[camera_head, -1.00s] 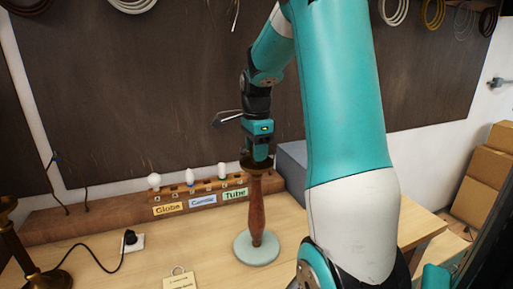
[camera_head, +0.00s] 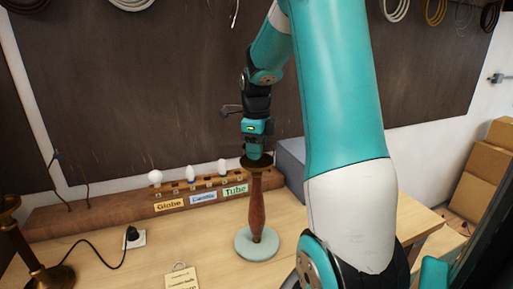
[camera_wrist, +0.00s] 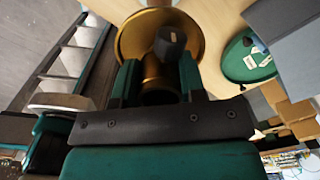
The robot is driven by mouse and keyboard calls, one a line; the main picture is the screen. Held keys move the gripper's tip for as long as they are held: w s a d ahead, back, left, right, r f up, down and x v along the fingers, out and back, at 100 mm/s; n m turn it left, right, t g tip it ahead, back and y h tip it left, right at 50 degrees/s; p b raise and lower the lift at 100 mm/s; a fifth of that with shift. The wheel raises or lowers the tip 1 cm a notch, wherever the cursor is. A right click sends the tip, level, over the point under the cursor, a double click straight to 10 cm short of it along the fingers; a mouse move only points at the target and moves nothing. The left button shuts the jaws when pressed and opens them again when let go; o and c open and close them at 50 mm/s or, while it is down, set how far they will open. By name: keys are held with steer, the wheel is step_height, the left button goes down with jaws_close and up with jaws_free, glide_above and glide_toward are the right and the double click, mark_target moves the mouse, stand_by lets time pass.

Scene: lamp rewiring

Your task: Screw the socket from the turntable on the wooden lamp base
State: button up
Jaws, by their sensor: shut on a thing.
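The wooden lamp base (camera_head: 257,208) is a reddish-brown turned column. It stands upright on a pale round disc (camera_head: 248,253) on the bench; I cannot tell whether this disc is its foot or the turntable. My gripper (camera_head: 253,155) points down over the top of the column, by a brass dish (camera_head: 244,162). In the wrist view my gripper (camera_wrist: 157,80) is shut on the brass socket (camera_wrist: 157,97), which lies between the green fingers in front of the dish (camera_wrist: 133,33). A dark knob (camera_wrist: 171,42) shows beside it. The joint of socket and column is hidden.
A wooden rack (camera_head: 100,215) with several bulbs and Globe, Candle and Tube labels stands behind left. A brass lamp stand (camera_head: 28,250), a plug on a white outlet (camera_head: 132,239) and a tag (camera_head: 182,278) are at the left and front. A grey box (camera_head: 291,160) stands behind right.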

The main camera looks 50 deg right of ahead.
steer(key=m+p, duration=0.1)
steer(key=m, duration=0.3)
steer(key=shift+r, duration=0.1)
steer(key=m, duration=0.4)
steer(key=o, duration=1.4)
steer(key=shift+c, duration=0.2)
